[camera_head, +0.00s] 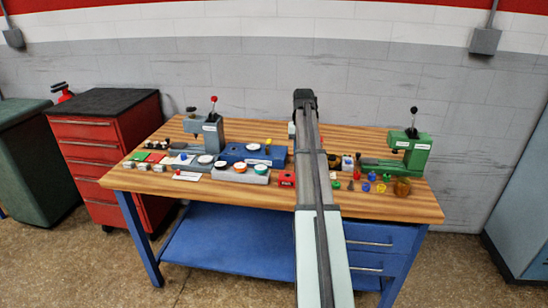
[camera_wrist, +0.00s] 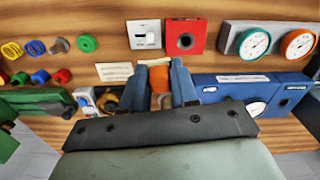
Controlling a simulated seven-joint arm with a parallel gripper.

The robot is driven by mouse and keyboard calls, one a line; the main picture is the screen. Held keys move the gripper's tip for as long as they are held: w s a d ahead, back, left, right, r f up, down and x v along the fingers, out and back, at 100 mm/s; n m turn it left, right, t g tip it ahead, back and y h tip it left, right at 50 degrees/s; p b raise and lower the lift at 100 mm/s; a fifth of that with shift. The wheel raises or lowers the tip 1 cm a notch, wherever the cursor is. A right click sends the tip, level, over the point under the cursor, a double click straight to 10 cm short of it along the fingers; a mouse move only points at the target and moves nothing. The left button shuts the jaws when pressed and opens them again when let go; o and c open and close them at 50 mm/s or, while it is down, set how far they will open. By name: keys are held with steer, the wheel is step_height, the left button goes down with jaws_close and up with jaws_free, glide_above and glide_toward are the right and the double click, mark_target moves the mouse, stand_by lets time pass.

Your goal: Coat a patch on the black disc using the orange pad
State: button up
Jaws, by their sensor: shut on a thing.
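My gripper (camera_wrist: 159,86) shows in the wrist view, its two blue-grey fingers closed around a small orange piece, which looks like the orange pad (camera_wrist: 159,77). The fingers are over the wooden bench, beside a blue block (camera_wrist: 225,88) on the right. In the head view my own arm hides the fingers and what they hold. I cannot make out the black disc clearly in either view.
A red box with a dark knob (camera_wrist: 185,37) and two round gauges (camera_wrist: 253,42) lie near the fingers. A green press (camera_head: 410,150) stands at right, a grey press (camera_head: 208,132) at left. Small coloured parts (camera_head: 375,182) crowd the right side of the wooden bench (camera_head: 400,208).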

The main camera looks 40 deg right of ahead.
steer(key=s+d+n, duration=0.1)
steer(key=d+n, duration=0.2)
steer(key=d, duration=1.1)
steer(key=n, duration=1.3)
glide_above(334, 158)
steer(key=d, duration=0.1)
steer(key=shift+s+d+f, duration=0.1)
steer(key=shift+s+f, duration=0.1)
steer(key=shift+f, duration=1.9)
steer(key=shift+s+f, duration=0.15)
steer(key=shift+f, duration=1.95)
steer(key=shift+w+a+f, duration=0.25)
steer(key=shift+w+a, duration=0.3)
jaws_close()
steer(key=shift+w+a, duration=0.75)
steer(key=shift+w, duration=0.1)
steer(key=shift+s+d, duration=1.35)
steer(key=shift+s, duration=0.05)
step_height(334, 158, up, 8)
steer(key=shift+r, duration=0.15)
